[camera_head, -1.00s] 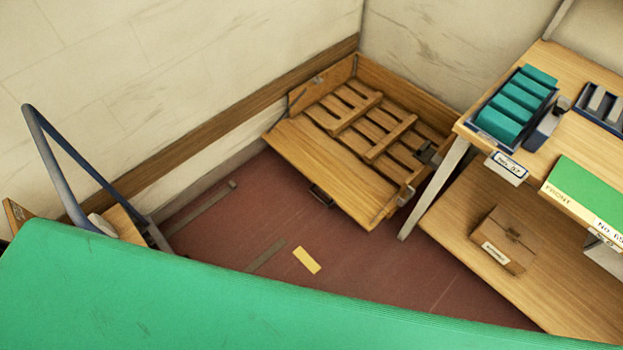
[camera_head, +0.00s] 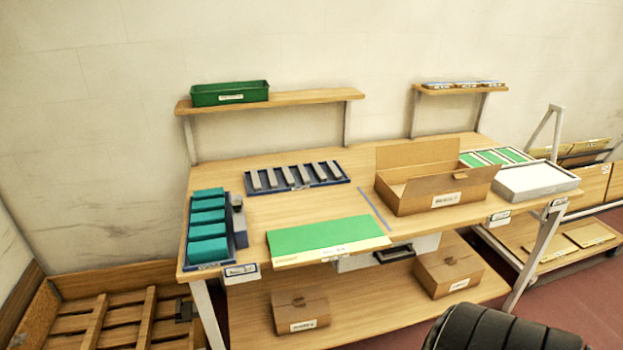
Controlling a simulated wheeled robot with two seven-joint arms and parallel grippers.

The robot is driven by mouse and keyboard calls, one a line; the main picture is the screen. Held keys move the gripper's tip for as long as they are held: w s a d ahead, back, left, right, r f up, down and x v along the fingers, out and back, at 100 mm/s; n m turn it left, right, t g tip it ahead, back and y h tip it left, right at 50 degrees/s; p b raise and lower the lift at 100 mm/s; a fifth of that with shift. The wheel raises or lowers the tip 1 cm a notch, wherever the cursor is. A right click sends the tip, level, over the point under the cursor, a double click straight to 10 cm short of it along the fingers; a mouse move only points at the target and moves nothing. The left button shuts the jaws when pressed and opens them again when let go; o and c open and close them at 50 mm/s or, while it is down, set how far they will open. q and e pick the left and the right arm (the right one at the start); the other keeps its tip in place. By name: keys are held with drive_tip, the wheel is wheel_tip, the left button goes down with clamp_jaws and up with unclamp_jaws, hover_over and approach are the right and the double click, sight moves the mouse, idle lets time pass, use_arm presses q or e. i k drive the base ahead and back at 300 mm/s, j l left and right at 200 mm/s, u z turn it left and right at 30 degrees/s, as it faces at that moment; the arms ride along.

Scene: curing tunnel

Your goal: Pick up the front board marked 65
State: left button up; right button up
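The board (camera_head: 322,236) lies flat near the front edge of the workbench, left of its middle. It has a green top and a pale front strip with printing and a white label, too small to read in this view. Nothing rests on it. Neither of my grippers shows in the head view, so I cannot see their state.
The bench (camera_head: 290,212) holds teal blocks in a blue tray (camera_head: 209,229), a tray of grey bars (camera_head: 296,178), an open cardboard box (camera_head: 430,191) and a white box (camera_head: 536,182). Closed boxes sit on its lower shelf. A dark ribbed object (camera_head: 500,330) fills the bottom right foreground.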

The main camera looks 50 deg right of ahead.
sight(292, 247)
drive_tip(key=l+z, duration=0.2)
drive_tip(key=z, duration=1.4)
drive_tip(key=i+j, duration=0.05)
drive_tip(key=j, duration=0.05)
